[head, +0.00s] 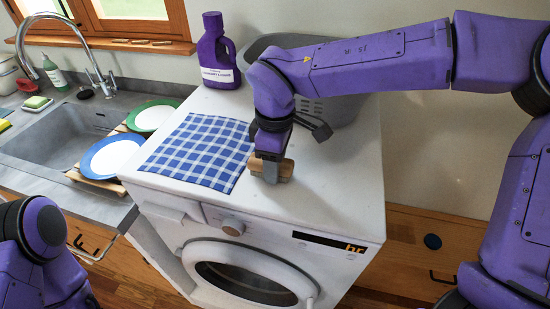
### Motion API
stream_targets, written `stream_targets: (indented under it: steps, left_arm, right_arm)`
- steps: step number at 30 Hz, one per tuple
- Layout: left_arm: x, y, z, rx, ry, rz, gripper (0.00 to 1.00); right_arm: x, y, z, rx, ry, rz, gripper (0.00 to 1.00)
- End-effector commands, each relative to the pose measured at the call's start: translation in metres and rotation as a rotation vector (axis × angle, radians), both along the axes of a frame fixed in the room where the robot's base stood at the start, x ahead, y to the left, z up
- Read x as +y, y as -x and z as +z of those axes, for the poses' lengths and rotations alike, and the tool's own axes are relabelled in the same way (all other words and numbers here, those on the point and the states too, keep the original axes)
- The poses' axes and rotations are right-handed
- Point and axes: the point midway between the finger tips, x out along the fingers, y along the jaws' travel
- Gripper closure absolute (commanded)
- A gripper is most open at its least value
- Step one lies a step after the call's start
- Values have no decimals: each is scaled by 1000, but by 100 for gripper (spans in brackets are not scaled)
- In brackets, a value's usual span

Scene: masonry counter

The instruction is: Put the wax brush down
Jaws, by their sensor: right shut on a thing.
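The wax brush (286,169) is a small tan wooden block, over the front part of the white washing machine's top (330,195). My right gripper (271,174) points down and is shut on the brush, hiding its middle. The brush is at or just above the white top; I cannot tell whether it touches. It is just right of the blue checked cloth (203,150). My left arm shows at the lower left, but its gripper is out of view.
A purple detergent bottle (216,55) and a grey basket (345,108) stand at the back of the machine top. The top is bare right of the brush. Left are plates (112,156) on a wooden rack and a sink (60,140).

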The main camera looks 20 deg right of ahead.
Motion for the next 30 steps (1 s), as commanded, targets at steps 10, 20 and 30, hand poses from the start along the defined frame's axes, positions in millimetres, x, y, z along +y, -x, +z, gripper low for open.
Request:
stream_targets:
  steps: [10, 20, 30]
  left_arm:
    - [0, 0, -5, 0, 0, 0, 0]
    - [0, 0, -3, 0, 0, 0, 0]
    - [0, 0, -11, 0, 0, 0, 0]
  right_arm:
    - [0, 0, -6, -1, -1, -1, 78]
    - [0, 0, -4, -1, -1, 0, 28]
    - [0, -1, 49, -8, -1, -2, 28]
